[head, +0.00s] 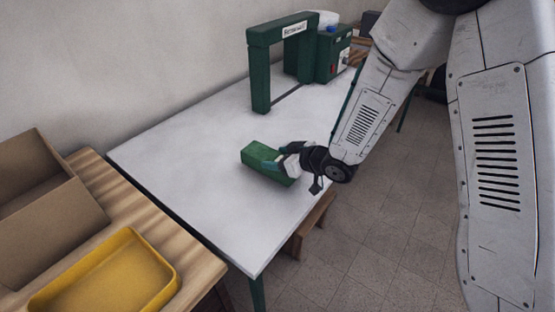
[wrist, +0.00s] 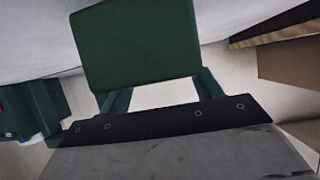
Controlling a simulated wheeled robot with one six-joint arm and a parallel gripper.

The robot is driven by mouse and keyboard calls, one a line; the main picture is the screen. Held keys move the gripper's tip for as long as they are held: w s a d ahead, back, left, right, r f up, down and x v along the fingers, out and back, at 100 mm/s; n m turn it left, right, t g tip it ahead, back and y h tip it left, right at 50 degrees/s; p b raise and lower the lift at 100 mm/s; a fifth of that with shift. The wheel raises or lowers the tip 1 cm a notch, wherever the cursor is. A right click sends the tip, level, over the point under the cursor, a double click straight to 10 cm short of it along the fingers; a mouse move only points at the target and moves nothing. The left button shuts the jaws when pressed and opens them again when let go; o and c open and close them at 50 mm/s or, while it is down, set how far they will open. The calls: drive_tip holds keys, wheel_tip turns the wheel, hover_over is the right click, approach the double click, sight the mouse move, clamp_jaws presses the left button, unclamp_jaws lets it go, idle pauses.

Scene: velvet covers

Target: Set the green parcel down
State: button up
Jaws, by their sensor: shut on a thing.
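The green parcel (head: 264,160) is a box at the end of my arm, over the white tabletop (head: 190,155). My gripper (head: 284,166) is shut on it from the right. In the wrist view the parcel (wrist: 136,42) fills the upper middle, between the two green fingers of my gripper (wrist: 155,85). The parcel looks slightly tilted in the head view. I cannot tell whether its underside touches the table or hangs just above it.
A green arch-shaped machine (head: 260,75) with a control box (head: 333,55) stands at the table's back. A wooden table (head: 195,262) at the left holds a yellow tray (head: 165,268) and an open cardboard box (head: 40,215). The white tabletop around the parcel is clear.

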drive_tip(key=shift+s+a+f, duration=0.1)
drive_tip(key=shift+f, duration=0.65)
drive_tip(key=shift+d+f, duration=0.15)
drive_tip(key=shift+d, duration=0.25)
drive_tip(key=o, duration=1.2)
drive_tip(key=shift+f, duration=0.15)
drive_tip(key=shift+o, duration=0.2)
drive_tip(key=v, duration=1.2)
